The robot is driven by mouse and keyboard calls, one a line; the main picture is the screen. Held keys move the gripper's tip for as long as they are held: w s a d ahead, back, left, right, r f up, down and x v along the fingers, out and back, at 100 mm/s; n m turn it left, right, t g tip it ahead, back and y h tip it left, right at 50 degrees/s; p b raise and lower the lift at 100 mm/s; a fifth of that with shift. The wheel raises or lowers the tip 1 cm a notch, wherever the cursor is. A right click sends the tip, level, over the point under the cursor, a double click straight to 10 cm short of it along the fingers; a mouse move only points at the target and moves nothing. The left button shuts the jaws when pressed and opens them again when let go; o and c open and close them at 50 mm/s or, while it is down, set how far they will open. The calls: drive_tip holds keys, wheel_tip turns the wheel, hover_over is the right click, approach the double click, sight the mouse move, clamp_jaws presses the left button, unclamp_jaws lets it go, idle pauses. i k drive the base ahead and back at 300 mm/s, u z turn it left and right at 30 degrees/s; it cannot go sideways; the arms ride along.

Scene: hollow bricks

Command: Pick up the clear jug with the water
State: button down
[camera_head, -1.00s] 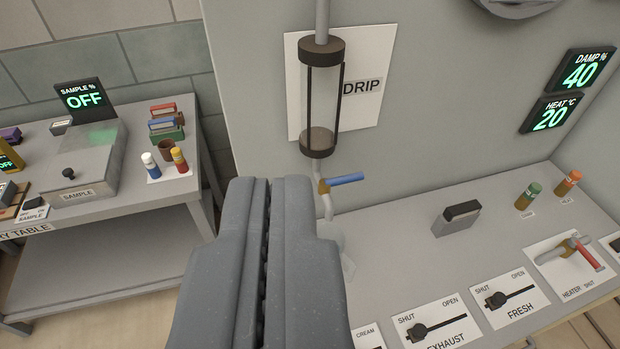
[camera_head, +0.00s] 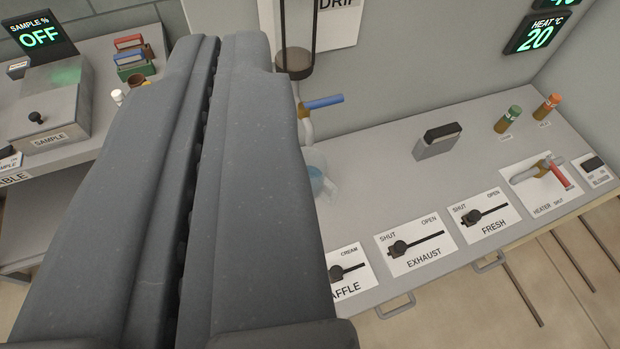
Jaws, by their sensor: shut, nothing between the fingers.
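The clear jug (camera_head: 318,177) stands on the grey bench below the drip tap, with bluish water showing in it. Its left part is hidden behind my gripper. My gripper (camera_head: 222,52) is shut and empty, and fills much of the left half of the view. Its fingers point up and away, and in the picture the fingertips lie above and to the left of the jug. I cannot tell the distance between them.
The tap with a blue handle (camera_head: 322,102) hangs over the jug beneath a dark-framed glass cylinder (camera_head: 295,40). A sample table (camera_head: 75,140) stands left.

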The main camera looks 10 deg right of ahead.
sight(316, 161)
drive_tip(key=u, duration=1.65)
drive_tip(key=k, duration=1)
drive_tip(key=z, duration=1.8)
drive_tip(key=i, duration=1)
drive_tip(key=u, duration=0.05)
